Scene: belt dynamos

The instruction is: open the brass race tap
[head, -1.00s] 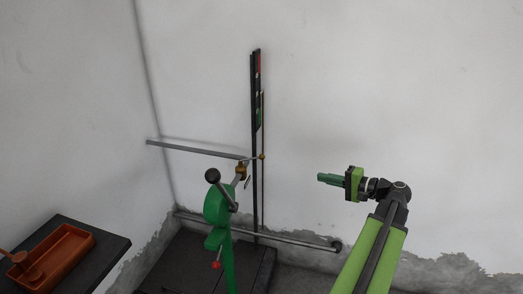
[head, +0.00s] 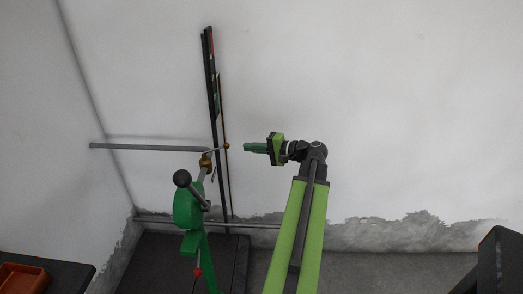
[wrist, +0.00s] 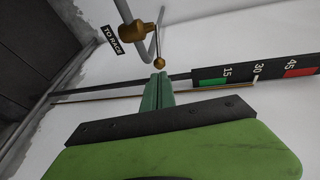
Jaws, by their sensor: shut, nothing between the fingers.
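The brass race tap (head: 206,161) sits on a grey pipe near the wall, left of my gripper (head: 247,148). In the wrist view the tap (wrist: 134,31) is a brass body with a thin lever (wrist: 158,42) ending in a small brass ball (wrist: 160,63). A "TO RACE" label (wrist: 110,38) is beside it. My gripper's green fingers (wrist: 160,78) are shut and empty. In the wrist view their tips appear just below the lever ball. In the head view a small gap separates the tips from the ball (head: 226,146). I cannot tell the depth between them.
A dark gauge board (wrist: 255,74) with 15, 30 and 45 marks stands by the tap. A green machine (head: 188,207) with a black-knobbed handle (head: 182,179) is below left. An orange tray (head: 22,280) lies at far left. The wall side right of my arm is open.

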